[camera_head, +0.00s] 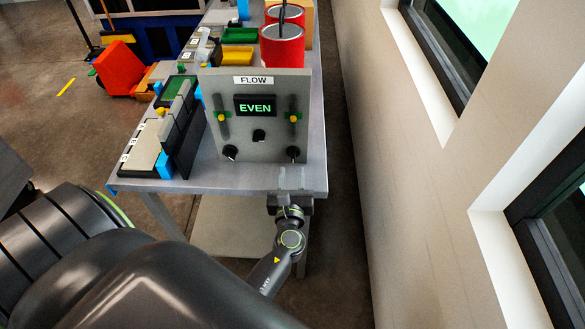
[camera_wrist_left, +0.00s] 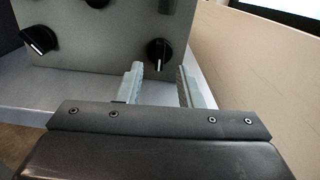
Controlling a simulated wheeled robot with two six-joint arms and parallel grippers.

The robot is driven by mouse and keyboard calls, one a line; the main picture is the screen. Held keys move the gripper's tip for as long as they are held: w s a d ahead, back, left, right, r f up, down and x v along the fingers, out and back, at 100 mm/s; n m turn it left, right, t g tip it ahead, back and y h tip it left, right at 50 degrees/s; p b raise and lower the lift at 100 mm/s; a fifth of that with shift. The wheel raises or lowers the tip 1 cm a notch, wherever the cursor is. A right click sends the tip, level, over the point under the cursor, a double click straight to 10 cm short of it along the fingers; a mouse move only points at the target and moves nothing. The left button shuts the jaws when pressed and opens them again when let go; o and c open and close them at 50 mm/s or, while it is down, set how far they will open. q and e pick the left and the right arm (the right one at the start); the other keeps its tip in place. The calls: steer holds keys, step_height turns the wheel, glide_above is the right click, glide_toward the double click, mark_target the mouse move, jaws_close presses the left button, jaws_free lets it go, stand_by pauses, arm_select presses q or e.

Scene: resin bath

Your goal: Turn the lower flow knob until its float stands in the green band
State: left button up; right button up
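The grey FLOW panel (camera_head: 262,164) stands on the bench with a dark display reading EVEN in green. It has a left knob (camera_head: 230,152), a right knob (camera_head: 293,153) and a middle knob (camera_head: 259,136) set higher. The left yellow float (camera_head: 222,118) and right yellow float (camera_head: 293,118) each appear level with a green band in their slots. My left gripper (camera_head: 291,180) is open and empty in front of the right knob, below it in the head view. In the left wrist view the right knob (camera_wrist_left: 158,52) shows between and beyond the fingertips. My right gripper is not seen.
Black and beige boxes (camera_head: 150,140) with blue ends stand left of the panel. Two red cans (camera_head: 283,52) and yellow and green trays stand behind it. The bench's front edge (camera_head: 225,184) lies below the panel. A wall with windows runs along the right.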

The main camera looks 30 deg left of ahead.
arm_select(q)
steer(key=shift+v, duration=1.15)
steer(key=shift+s+a, duration=0.1)
